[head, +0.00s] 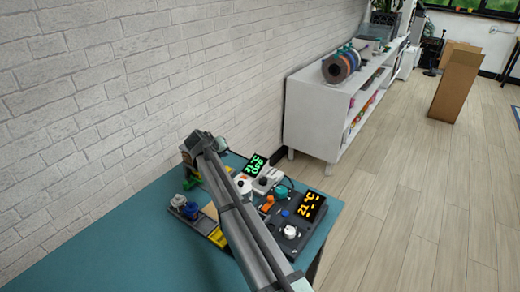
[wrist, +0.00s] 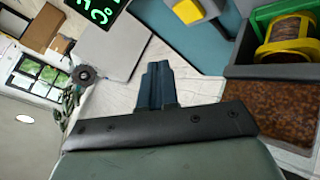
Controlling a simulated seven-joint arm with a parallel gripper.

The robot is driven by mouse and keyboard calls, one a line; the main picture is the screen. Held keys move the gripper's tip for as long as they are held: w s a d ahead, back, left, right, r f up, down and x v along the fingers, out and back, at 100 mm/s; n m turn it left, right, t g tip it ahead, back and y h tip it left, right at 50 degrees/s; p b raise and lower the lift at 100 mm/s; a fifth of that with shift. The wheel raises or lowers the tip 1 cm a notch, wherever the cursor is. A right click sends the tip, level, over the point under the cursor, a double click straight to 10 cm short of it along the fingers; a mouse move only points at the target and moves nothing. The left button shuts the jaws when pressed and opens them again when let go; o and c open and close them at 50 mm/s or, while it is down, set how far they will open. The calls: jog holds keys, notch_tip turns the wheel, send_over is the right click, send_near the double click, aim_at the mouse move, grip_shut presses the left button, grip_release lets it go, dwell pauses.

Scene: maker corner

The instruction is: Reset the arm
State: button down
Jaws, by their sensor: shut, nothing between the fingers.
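My arm reaches from the lower right of the head view over the teal table (head: 130,245). My gripper shows in the wrist view (wrist: 158,80), with its two dark fingers together and nothing between them. In the head view the gripper itself is hidden or hard to make out behind the arm's far end. The wrist view is turned on its side.
Two devices with lit displays, one green (head: 256,166) and one orange (head: 312,206), stand on the table. Small parts, including a blue knob (head: 190,209), lie close to the arm. A white shelf (head: 308,118) stands beyond. The table's near left is clear.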

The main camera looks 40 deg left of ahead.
jog(key=w+d+m+h, duration=0.1)
jog(key=w+d+m, duration=0.2)
jog(key=w+d, duration=1.3)
jog(key=w+d+f+m+g+h, duration=0.1)
jog(key=w+d+f, duration=0.3)
jog(key=d, duration=0.8)
jog(key=w+d+f+m+g+h, duration=0.1)
jog(key=d+f, duration=0.4)
jog(key=d, duration=0.6)
jog(key=w+d+f+m+g+h, duration=0.1)
jog(key=w+d+f+m, duration=0.3)
jog(key=d, duration=0.8)
jog(key=s+d+f+g, duration=0.3)
jog(key=s+d+f, duration=0.7)
jog(key=s+f, duration=0.2)
jog(key=s+d+f+g, duration=0.3)
jog(key=s+d+f, duration=0.6)
jog(key=s+f, duration=0.35)
jog(key=s+d+f+g, duration=0.2)
jog(key=s+d, duration=0.1)
jog(key=s, duration=0.8)
jog(key=s+d+f+m+g+y, duration=0.1)
jog(key=s+d+f+g, duration=0.1)
jog(key=s, duration=1)
jog(key=s+d+f+m+g+y, duration=0.1)
jog(key=s+d+f, duration=0.3)
jog(key=s, duration=0.8)
jog(key=shift+s+d+g, duration=0.2)
jog(key=shift+d+g, duration=0.25)
jog(key=shift+g, duration=0.45)
